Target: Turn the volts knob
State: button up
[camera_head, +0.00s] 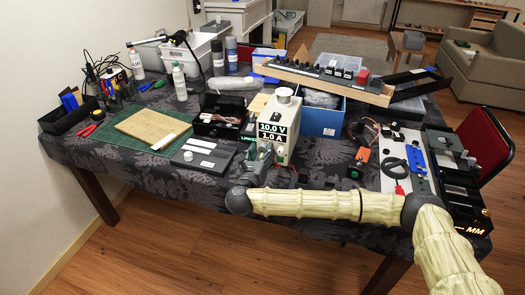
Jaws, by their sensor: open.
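The power supply (279,112) is a pale box standing on the table near the middle, with a display (271,132) reading 10.0 V and 1.0 A. My gripper (262,152) is open, just in front of the lower front face of the supply, below the display. The volts knob cannot be made out; my gripper covers part of the lower front face. Whether the fingers touch the supply or a knob cannot be told at this size.
A black box (222,118) and a grey flat case (204,155) lie left of the supply. A blue bin (318,122) stands to its right, with a switch panel (322,76) on top. A small box with a green button (355,172) sits near the front edge. A cutting mat (112,135) lies left.

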jog(key=shift+w+d, duration=0.1)
jog(key=shift+w, duration=0.15)
jog(key=c, duration=1)
jog(key=shift+f+m+b, duration=0.15)
jog(key=shift+m+b, duration=0.15)
jog(key=shift+b, duration=0.3)
jog(key=m+b, duration=0.1)
jog(key=b, duration=0.1)
jog(key=shift+f+b, duration=0.15)
jog(key=shift+b, duration=0.25)
jog(key=m+b, duration=0.3)
jog(key=b, duration=0.1)
jog(key=shift+m+b, duration=0.6)
jog(key=shift+b, duration=0.25)
jog(key=shift+r, duration=0.25)
